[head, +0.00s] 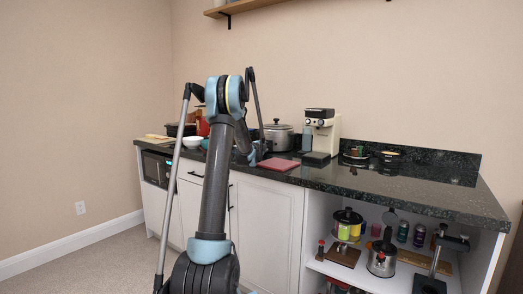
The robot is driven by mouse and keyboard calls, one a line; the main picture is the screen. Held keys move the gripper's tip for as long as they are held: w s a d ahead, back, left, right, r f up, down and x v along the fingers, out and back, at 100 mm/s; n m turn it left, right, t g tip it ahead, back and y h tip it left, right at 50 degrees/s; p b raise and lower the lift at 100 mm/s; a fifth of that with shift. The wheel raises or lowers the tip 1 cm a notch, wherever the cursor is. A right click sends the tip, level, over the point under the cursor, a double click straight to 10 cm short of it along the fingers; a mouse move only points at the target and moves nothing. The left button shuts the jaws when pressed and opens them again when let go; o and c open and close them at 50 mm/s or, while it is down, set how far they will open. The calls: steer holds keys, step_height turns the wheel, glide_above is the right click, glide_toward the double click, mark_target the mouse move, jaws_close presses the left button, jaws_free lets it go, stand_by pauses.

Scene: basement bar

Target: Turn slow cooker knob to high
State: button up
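The slow cooker (281,137), a silver pot with a lid, stands on the dark counter toward the back wall. Its knob is too small or hidden to make out. My arm rises in front of the counter and bends over at the top, with its far end coming down near the counter just left of and in front of the cooker. My gripper (256,153) is small and mostly hidden behind my arm there; its fingers cannot be made out. I cannot tell whether it touches anything.
A coffee machine (321,131) stands right of the cooker. A reddish board (278,164) lies near the counter's front edge. A white bowl (192,142) and a dark pan (176,130) are on the left. The right part of the counter (400,185) is mostly clear; open shelves below hold pots and jars.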

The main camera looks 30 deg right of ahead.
steer(key=shift+s+f+m+t+h, duration=0.15)
steer(key=shift+m+t, duration=0.1)
steer(key=shift+m, duration=0.3)
steer(key=shift+f+m+t+h, duration=0.15)
steer(key=shift+m+t, duration=0.1)
steer(key=shift+m, duration=0.3)
stand_by(0.3)
steer(key=o, duration=0.8)
steer(key=shift+d, duration=0.1)
steer(key=shift+r, duration=0.25)
